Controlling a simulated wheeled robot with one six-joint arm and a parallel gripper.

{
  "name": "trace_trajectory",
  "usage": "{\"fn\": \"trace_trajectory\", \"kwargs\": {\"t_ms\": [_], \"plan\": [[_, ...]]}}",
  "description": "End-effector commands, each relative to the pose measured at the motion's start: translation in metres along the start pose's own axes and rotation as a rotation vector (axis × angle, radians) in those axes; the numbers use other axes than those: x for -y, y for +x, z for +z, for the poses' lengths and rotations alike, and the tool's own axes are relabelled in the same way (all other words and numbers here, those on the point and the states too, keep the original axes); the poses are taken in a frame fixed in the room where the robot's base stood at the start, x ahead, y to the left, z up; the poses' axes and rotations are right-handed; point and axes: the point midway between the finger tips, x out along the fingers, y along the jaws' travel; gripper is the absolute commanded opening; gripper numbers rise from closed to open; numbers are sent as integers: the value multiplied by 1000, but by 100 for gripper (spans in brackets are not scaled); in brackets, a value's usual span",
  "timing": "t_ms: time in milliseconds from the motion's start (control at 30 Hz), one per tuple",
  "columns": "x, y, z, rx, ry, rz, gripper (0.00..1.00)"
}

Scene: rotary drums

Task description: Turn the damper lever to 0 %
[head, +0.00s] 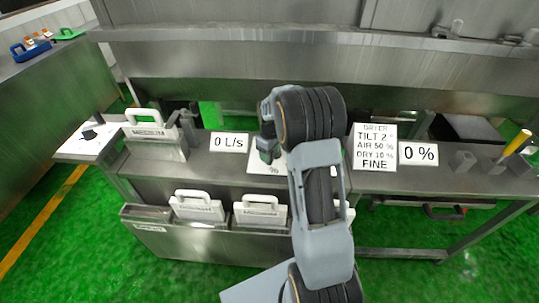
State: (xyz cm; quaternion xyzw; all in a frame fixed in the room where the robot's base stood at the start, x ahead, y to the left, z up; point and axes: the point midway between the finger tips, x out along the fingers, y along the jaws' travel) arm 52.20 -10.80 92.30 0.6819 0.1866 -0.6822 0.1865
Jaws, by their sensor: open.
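My gripper (268,153) points down over the bench, above a white plate (257,166) whose print is mostly hidden, with only a "%" showing. The gripper is open, and I see nothing held in it. I cannot make out a damper lever under it; my gripper and arm cover that spot. A yellow-handled lever (516,143) stands tilted at the far right of the bench, well apart from my gripper. I cannot tell whether it is the damper lever. A sign reading "0 %" (418,153) stands left of it.
A "0 L/s" sign (229,142) stands left of my gripper. A card (375,147) reads dryer, tilt 2, air 50 %, dry 10 %, fine. White-handled boxes (197,206) sit in the front trough (150,228). A metal ledge (200,35) crosses behind the bench.

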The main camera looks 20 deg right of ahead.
Motion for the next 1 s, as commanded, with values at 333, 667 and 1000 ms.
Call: {"fn": "trace_trajectory", "kwargs": {"t_ms": [333,667,1000], "plan": [[0,15,0,0,0,0,54],[0,15,0,0,0,0,42],[0,15,0,0,0,0,9]]}}
